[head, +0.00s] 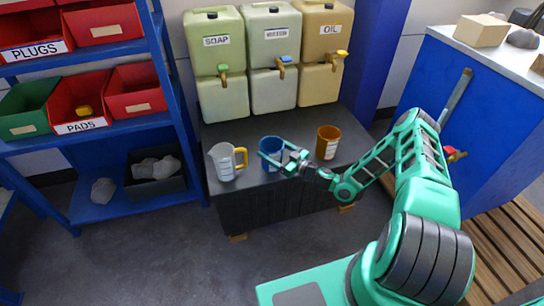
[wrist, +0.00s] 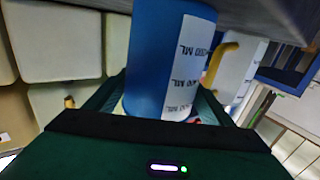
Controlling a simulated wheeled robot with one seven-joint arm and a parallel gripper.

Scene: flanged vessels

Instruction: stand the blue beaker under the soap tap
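The blue beaker (head: 271,151) stands on the dark bench between a clear jug and a brown beaker. My gripper (head: 279,158) is level with it, one finger on each side. In the wrist view, which is upside down, the blue beaker (wrist: 160,50) with its white volume label fills the space between the fingers. I cannot tell whether the fingers press on it or only stand around it. The soap tap (head: 223,74) is on the green tank marked SOAP (head: 217,42), at the back left of the bench, behind and left of the beaker.
The clear jug with a yellow handle (head: 224,162) stands close on the left. The brown beaker (head: 328,142) is on the right. Two more tanks with taps, one marked OIL (head: 324,40), stand right of the soap. The bench top (head: 235,136) under the soap tap is clear.

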